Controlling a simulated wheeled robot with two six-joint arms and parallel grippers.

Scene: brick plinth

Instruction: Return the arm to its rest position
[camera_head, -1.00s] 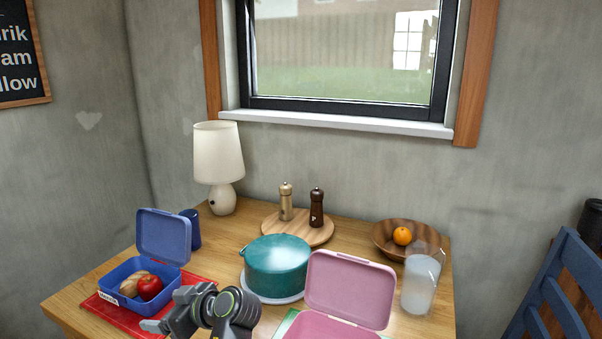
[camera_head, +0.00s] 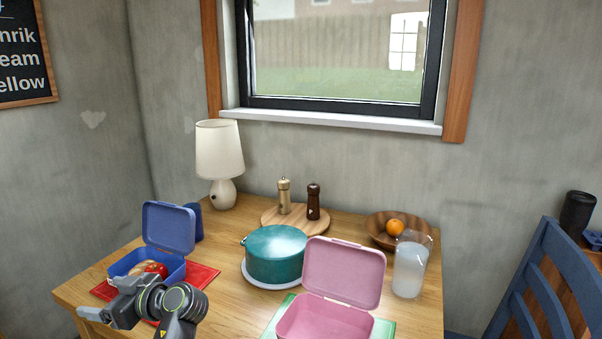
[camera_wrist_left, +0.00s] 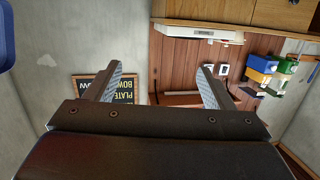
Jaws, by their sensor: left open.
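My left gripper (camera_head: 100,304) is in the lower left of the head view, in front of the blue lunchbox and above the table's front left part. In the left wrist view its two fingers (camera_wrist_left: 159,86) stand apart with nothing between them. The open blue lunchbox (camera_head: 168,228) sits on a red mat (camera_head: 203,274) and holds a red apple (camera_head: 156,268) and another food item, partly hidden by my gripper. My right gripper is in neither view.
A blue chair (camera_head: 540,275) stands right.

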